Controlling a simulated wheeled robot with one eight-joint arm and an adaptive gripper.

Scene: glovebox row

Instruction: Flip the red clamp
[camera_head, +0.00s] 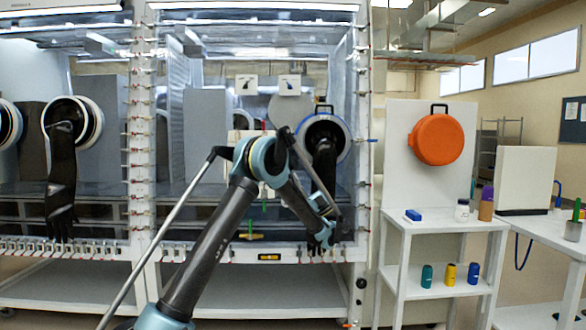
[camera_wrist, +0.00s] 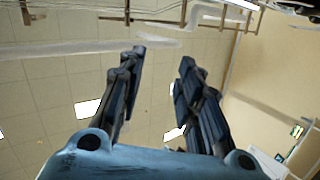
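Several small clamps with red tips line the glovebox window frame in the head view, on the right post (camera_head: 364,122) and on the middle post (camera_head: 131,138). They are too small to tell which is flipped or which single one is the red clamp. My gripper (camera_wrist: 160,68) shows in the wrist view with its two dark fingers apart and nothing between them. Ceiling tiles and lights fill the view behind it, so it points upward. In the head view my arm stands in front of the right glovebox bay, and the fingertips are hard to pick out there.
Black gloves hang from the left port (camera_head: 62,170) and the right port (camera_head: 325,160). An orange round cover (camera_head: 438,140) hangs on a white panel. A white shelf (camera_head: 440,227) holds a blue block and several small bottles. The right table (camera_head: 545,225) stands beside it.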

